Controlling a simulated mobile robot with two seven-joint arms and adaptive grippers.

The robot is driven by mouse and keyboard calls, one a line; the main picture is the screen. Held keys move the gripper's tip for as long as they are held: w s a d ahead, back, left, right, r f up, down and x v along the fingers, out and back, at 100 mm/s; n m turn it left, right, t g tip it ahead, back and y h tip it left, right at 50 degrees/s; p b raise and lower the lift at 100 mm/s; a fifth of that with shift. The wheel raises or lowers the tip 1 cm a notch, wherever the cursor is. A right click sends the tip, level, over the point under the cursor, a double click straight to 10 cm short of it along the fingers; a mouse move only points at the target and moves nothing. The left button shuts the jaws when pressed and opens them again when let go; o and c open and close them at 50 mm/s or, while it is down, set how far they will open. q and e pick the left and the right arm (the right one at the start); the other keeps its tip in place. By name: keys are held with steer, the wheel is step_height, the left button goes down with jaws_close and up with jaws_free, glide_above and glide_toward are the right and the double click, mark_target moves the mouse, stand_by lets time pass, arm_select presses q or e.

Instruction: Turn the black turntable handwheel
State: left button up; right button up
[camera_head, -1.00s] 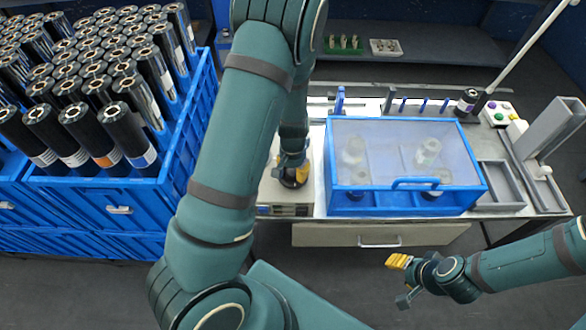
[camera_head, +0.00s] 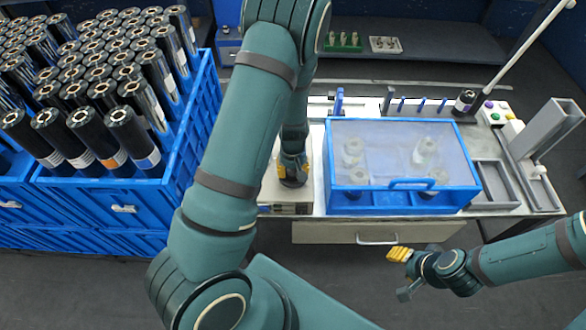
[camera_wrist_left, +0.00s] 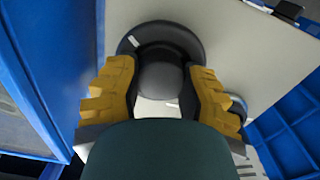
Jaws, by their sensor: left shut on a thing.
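The black turntable handwheel (camera_head: 293,182) sits on the pale machine top left of the blue-framed box in the head view. In the left wrist view the handwheel (camera_wrist_left: 160,38) shows as a dark disc with a rounded grey middle and a small white label on its rim. My left gripper (camera_head: 293,170) points down over it with yellow fingers. In the wrist view these fingers (camera_wrist_left: 160,92) stand on either side of the wheel's middle part and are shut on it. The contact faces are partly hidden. My right gripper (camera_head: 399,255) hangs away at lower right, its finger gap unclear.
A blue box with a clear lid (camera_head: 400,150) stands close on the right of the handwheel. Blue crates (camera_head: 185,150) full of black rolls stand at left. A drawer (camera_head: 340,233) is under the table. The floor in front is clear.

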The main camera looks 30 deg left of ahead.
arm_select(q)
steer(key=shift+s+d+f+n, duration=0.1)
steer(key=shift+s+f+n, duration=0.2)
steer(key=shift+s, duration=0.05)
steer(key=o, duration=1.2)
steer(key=shift+w, duration=0.1)
steer(key=shift+o, duration=0.2)
steer(key=shift+w+r, duration=0.15)
steer(key=shift+r, duration=0.05)
steer(key=shift+r, duration=0.3)
step_height(320, 180, up, 11)
